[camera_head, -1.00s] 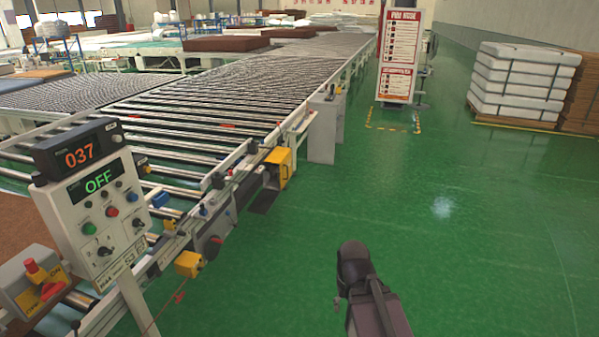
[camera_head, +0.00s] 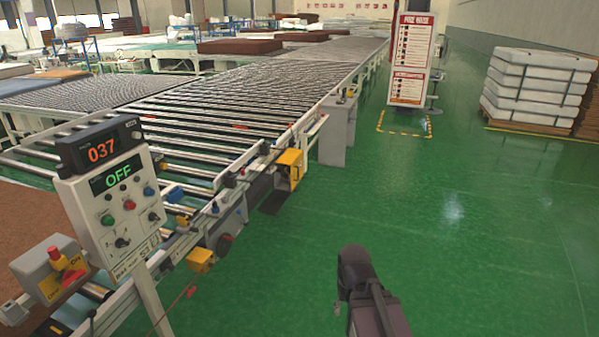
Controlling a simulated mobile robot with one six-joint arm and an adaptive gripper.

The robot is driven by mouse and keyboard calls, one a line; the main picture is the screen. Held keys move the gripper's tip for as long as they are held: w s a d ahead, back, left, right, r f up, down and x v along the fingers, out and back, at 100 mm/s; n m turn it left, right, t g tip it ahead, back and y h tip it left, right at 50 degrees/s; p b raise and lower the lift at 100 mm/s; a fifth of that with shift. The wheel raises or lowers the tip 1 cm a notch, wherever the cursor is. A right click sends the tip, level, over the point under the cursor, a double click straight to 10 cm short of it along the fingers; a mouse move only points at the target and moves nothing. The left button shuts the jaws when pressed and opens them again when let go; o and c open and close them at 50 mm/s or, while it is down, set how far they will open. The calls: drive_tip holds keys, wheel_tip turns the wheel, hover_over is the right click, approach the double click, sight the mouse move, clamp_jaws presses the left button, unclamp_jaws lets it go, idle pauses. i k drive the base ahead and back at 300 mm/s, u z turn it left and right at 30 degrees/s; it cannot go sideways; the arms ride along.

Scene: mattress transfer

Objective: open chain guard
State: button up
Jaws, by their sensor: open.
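No part can be surely told as the chain guard. A yellow housing (camera_head: 289,166) sits on the near side of the roller conveyor (camera_head: 215,125), and a smaller yellow box (camera_head: 200,260) is lower on the same side frame. Both look closed, but details are too small to tell. A dark part of my arm shows at the bottom, over the floor right of the conveyor and apart from it. My gripper's fingertips are not visible.
A control panel (camera_head: 112,208) reading OFF, with a 037 display (camera_head: 100,148), stands at the left. A red-knobbed switch box (camera_head: 50,268) is beside it. A sign board (camera_head: 411,58) and a stack of wrapped mattresses (camera_head: 533,88) stand at the back right. The green floor (camera_head: 480,240) is clear.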

sight(294, 157)
drive_tip(key=u, duration=0.05)
drive_tip(key=i, duration=1.35)
drive_tip(key=z, duration=0.45)
drive_tip(key=i, duration=2.35)
